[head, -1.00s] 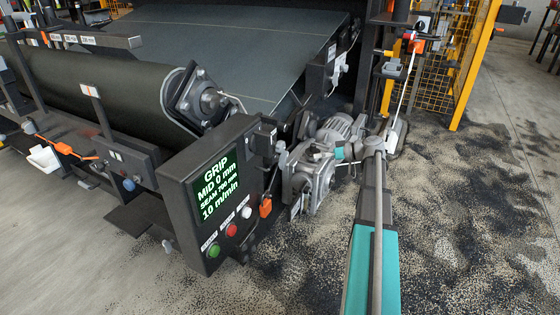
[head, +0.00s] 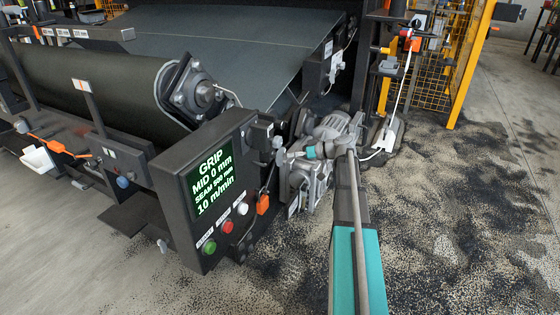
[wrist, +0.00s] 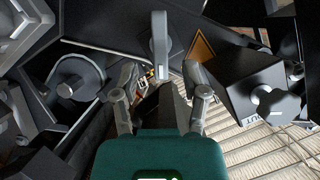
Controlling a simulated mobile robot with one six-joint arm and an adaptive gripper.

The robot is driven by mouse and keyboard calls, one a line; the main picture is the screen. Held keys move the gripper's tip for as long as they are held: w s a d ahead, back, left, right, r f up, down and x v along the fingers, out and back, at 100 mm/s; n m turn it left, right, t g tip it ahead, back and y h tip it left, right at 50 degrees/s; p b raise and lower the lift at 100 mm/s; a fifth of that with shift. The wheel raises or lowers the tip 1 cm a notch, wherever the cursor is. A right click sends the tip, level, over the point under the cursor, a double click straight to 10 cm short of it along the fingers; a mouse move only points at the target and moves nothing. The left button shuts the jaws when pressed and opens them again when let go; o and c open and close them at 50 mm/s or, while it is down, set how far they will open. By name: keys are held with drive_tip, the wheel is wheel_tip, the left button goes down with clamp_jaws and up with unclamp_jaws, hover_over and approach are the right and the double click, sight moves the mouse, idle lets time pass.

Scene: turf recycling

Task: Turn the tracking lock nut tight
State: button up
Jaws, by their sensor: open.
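I cannot single out the tracking lock nut with certainty. In the wrist view a pale grey upright lever-like part (wrist: 160,45) stands ahead of my gripper (wrist: 163,92), beyond the fingertips. My gripper is open, its two grey fingers spread with nothing seen held between them. A round knob (wrist: 276,103) on a dark box sits to the right of the fingers, and a round grey part (wrist: 76,80) lies to the left, both apart from them. In the head view my arm reaches to the machine's side by the grey motor (head: 334,128); the fingers cannot be made out there.
A control panel (head: 212,180) with a lit screen and buttons stands close left of my arm. The dark roller (head: 90,90) and belt (head: 225,40) lie behind it. A yellow guard (head: 470,65) stands at the back right. The granule-strewn floor (head: 460,200) at right is open.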

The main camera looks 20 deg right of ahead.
sight(281, 157)
drive_tip(key=shift+b+x, duration=0.65)
drive_tip(key=shift+x, duration=2)
clamp_jaws()
